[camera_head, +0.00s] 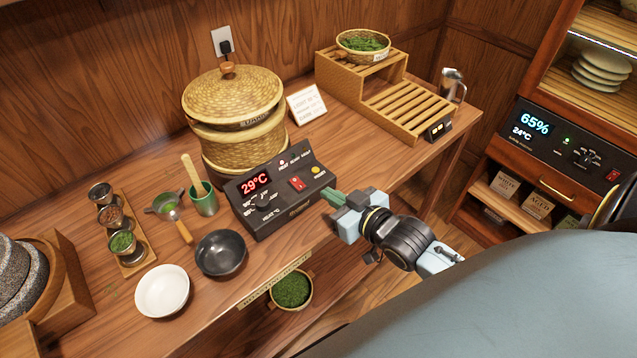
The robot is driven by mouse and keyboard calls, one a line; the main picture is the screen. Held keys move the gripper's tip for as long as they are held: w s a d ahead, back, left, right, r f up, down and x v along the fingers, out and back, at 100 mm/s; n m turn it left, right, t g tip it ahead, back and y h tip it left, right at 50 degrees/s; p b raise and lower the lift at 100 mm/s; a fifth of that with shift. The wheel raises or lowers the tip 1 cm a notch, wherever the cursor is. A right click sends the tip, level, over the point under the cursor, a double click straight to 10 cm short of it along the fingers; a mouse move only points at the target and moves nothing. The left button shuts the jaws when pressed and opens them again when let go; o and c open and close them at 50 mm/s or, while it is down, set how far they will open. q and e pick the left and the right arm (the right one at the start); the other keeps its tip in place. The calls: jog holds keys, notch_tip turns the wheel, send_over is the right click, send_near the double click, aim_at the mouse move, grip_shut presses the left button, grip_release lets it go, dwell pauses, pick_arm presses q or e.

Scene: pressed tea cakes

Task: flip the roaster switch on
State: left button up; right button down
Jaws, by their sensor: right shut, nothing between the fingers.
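A black control box (280,189) stands on the wooden counter, with a red 29°C display (255,184), knobs, a yellow button and a red rocker switch (297,183). I cannot read a roaster label on it, nor clearly tell the switch's position. My right gripper (331,197) is shut and empty, its green-tipped fingers pointing left close to the box's right end. It is to the right of and slightly below the red switch; I cannot tell whether it touches the box. My left gripper is not in view.
A lidded woven basket (231,100) stands behind the box. A slatted wooden stand (400,108) is at the back right. A black bowl (221,253), white bowl (162,291) and green cup (204,200) are left. A cabinet panel (566,143) at right has another red switch.

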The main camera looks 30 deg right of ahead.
jog(key=shift+v, duration=1)
jog(key=shift+f, duration=0.15)
jog(key=s+a+f+g+h, duration=0.1)
jog(key=s+a+f+g, duration=0.15)
jog(key=s+g, duration=0.45)
jog(key=s+a+f+g+h, duration=0.1)
jog(key=s+a+f+g, duration=0.2)
jog(key=s, duration=0.6)
notch_tip(320, 180, down, 24)
jog(key=s+g+b, duration=0.1)
jog(key=g+b, duration=0.1)
jog(key=b, duration=0.1)
jog(key=s+d+f+g+b, duration=0.1)
jog(key=s+d+f+b, duration=0.1)
jog(key=s+f, duration=1.5)
jog(key=shift+d+f+n+g, duration=0.3)
jog(key=shift+d+f, duration=0.3)
jog(key=shift+f, duration=0.25)
